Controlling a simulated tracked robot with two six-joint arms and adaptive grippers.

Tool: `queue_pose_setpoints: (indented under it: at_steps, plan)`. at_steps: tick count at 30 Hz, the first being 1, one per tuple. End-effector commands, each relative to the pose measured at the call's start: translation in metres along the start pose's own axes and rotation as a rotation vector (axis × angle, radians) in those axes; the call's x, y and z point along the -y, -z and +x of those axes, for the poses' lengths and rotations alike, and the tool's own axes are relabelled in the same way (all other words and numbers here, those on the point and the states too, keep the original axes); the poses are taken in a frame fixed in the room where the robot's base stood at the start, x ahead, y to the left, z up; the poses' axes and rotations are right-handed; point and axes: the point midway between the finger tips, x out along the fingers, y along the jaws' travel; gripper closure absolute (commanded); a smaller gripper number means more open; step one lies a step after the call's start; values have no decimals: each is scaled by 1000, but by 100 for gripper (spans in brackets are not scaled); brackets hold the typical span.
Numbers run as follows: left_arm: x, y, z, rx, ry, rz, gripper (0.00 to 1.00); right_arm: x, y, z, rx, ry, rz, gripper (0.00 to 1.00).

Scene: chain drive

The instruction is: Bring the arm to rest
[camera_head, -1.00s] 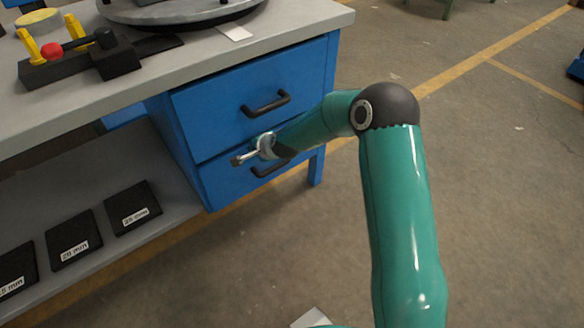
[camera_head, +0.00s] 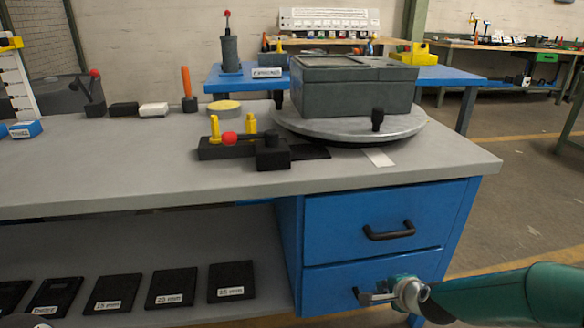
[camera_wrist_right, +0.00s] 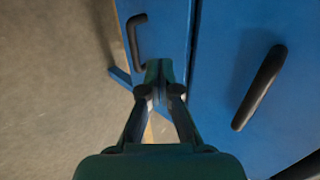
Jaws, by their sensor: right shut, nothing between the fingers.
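My right gripper (camera_head: 378,297) is in front of the lower blue drawer (camera_head: 340,276), near its black handle, at the lower right of the head view. In the right wrist view the gripper's fingers (camera_wrist_right: 158,85) are together and hold nothing. The fingers lie between two black handles (camera_wrist_right: 262,88) there; whether they touch the drawer front I cannot tell. The right arm (camera_head: 500,300) comes in from the right edge. Both drawers look closed.
The grey workbench (camera_head: 110,185) carries a black fixture with a red knob (camera_head: 240,146) and a round turntable (camera_head: 440,122) with a grey box (camera_head: 352,85). Labelled black plates (camera_head: 174,288) lie on the lower shelf (camera_head: 120,255). Open floor (camera_head: 535,190) lies to the right.

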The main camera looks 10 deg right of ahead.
Motion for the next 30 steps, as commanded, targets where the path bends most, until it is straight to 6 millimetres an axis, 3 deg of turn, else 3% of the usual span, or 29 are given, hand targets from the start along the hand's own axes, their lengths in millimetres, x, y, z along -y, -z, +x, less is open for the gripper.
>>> queue_pose_setpoints:
  at_steps: [5,10,15,20,23,27,30]
  plan:
    - [0,0,0,0,0,0,0,-56,-33,29,67,-125,-20,100]
    - [0,0,0,0,0,0,0,-161,-89,46,194,-327,-145,100]
    - [0,0,0,0,0,0,0,-264,-139,30,385,-481,-426,100]
    - [0,0,0,0,0,0,0,-334,-172,-3,595,-530,-734,100]
    - [0,0,0,0,0,0,0,-348,-178,-17,684,-489,-916,100]
    - [0,0,0,0,0,0,0,-346,-180,-18,744,-395,-1142,100]
    - [-11,0,-30,0,0,0,0,-322,-181,-40,747,-392,-1151,100]
